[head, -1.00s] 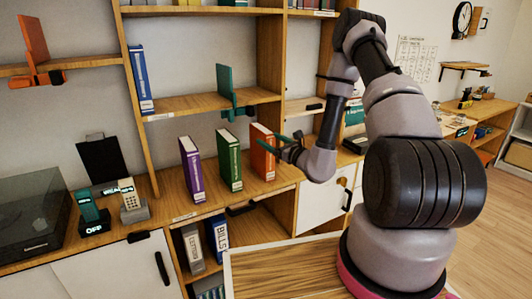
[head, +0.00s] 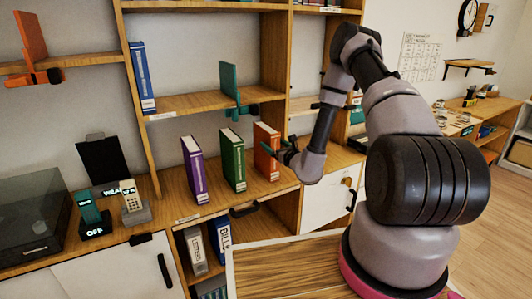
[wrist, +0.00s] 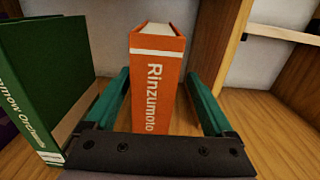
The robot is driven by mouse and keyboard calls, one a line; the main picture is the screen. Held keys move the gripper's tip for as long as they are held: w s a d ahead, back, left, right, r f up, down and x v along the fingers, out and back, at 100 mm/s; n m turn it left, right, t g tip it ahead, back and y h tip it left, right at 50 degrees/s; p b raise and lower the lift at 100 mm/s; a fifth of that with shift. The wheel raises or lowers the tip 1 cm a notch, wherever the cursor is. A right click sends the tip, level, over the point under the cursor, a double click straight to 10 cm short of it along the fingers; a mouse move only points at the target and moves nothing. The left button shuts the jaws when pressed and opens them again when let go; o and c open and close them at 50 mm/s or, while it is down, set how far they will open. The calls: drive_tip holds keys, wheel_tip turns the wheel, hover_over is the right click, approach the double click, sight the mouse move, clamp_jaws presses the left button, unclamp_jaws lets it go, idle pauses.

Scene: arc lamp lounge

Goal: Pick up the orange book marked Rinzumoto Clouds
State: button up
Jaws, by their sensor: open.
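The orange book (head: 265,150) stands upright on the wooden shelf top, at the right end of a row of three books. In the wrist view the orange book (wrist: 157,85) shows its spine with the white word "Rinzumoto"; the lower part of the spine is hidden behind my gripper's dark palm. My gripper (wrist: 160,100) is open, with one green finger on each side of the orange book. A gap shows between each finger and the book. In the head view my gripper (head: 275,148) is at the book's right front and partly covers it.
A green book (head: 232,160) stands left of the orange one, close to my left finger in the wrist view (wrist: 45,80). A purple book (head: 194,170) stands further left. A shelf upright (wrist: 222,40) rises behind on the right. A teal bookend (head: 229,85) is on the shelf above.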

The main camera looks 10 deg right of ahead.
drive_tip(key=x, duration=0.5)
drive_tip(key=shift+s+a, duration=0.1)
drive_tip(key=shift+a, duration=0.25)
drive_tip(key=shift+r, duration=0.1)
clamp_jaws()
